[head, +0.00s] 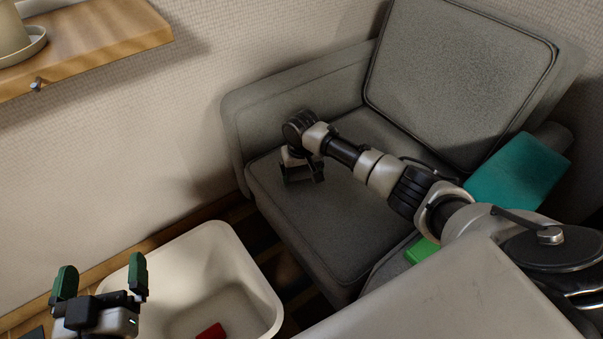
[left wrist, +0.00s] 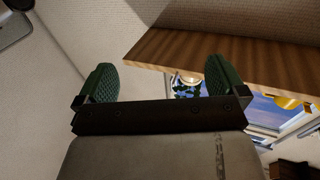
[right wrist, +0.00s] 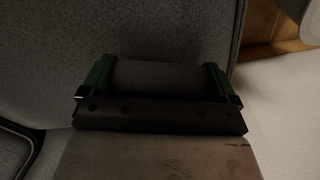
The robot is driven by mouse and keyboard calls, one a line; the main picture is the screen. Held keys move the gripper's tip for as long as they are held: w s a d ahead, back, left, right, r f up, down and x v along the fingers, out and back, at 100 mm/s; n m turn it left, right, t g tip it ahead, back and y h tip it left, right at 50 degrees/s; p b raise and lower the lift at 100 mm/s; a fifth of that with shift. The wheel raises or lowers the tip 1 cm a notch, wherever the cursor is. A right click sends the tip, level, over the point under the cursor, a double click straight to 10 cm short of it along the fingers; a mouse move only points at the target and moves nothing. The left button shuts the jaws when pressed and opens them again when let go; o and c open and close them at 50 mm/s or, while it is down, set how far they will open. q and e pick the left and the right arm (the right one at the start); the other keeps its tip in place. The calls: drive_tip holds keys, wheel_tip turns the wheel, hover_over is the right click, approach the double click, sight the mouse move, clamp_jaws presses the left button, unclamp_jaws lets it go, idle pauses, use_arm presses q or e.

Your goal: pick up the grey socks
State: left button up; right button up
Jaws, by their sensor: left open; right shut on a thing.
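My right gripper (head: 302,178) is low over the seat of the grey sofa (head: 330,225), its fingers largely hidden by the wrist in the head view. In the right wrist view its green fingers (right wrist: 158,75) are shut on a dark grey rounded thing, the grey socks (right wrist: 155,79), which nearly blend with the grey upholstery. I cannot tell whether they still touch the seat. My left gripper (head: 102,275) is open and empty at the lower left, beside the white bin; its spread fingers also show in the left wrist view (left wrist: 162,85).
The white bin (head: 265,300) stands in front of the sofa with a red thing (head: 211,332) inside. A teal thing (head: 518,172) and a bright green thing (head: 421,250) lie at the sofa's right. A wooden shelf (head: 110,35) with a pot (head: 12,28) juts out at the upper left.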

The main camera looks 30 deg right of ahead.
wheel_tip(320, 180, up, 3)
drive_tip(key=shift+r+p, duration=0.2)
drive_tip(key=shift+p, duration=0.55)
drive_tip(key=s, duration=0.1)
drive_tip(key=s+r+p, duration=0.1)
drive_tip(key=s+d+r+p, duration=0.1)
drive_tip(key=shift+s, duration=0.2)
use_arm(q)
drive_tip(key=s+a+f+g+y+p, duration=0.3)
drive_tip(key=s+f+g, duration=0.6)
drive_tip(key=s+g, duration=0.4)
drive_tip(key=shift+a+n+g+y+p, duration=0.4)
drive_tip(key=shift+a+g+y, duration=0.15)
drive_tip(key=shift+a, duration=0.8)
use_arm(e)
drive_tip(key=s+d+r, duration=0.2)
drive_tip(key=s+r, duration=0.2)
drive_tip(key=s, duration=0.3)
drive_tip(key=shift+s+d+r, duration=0.3)
drive_tip(key=shift+s, duration=0.05)
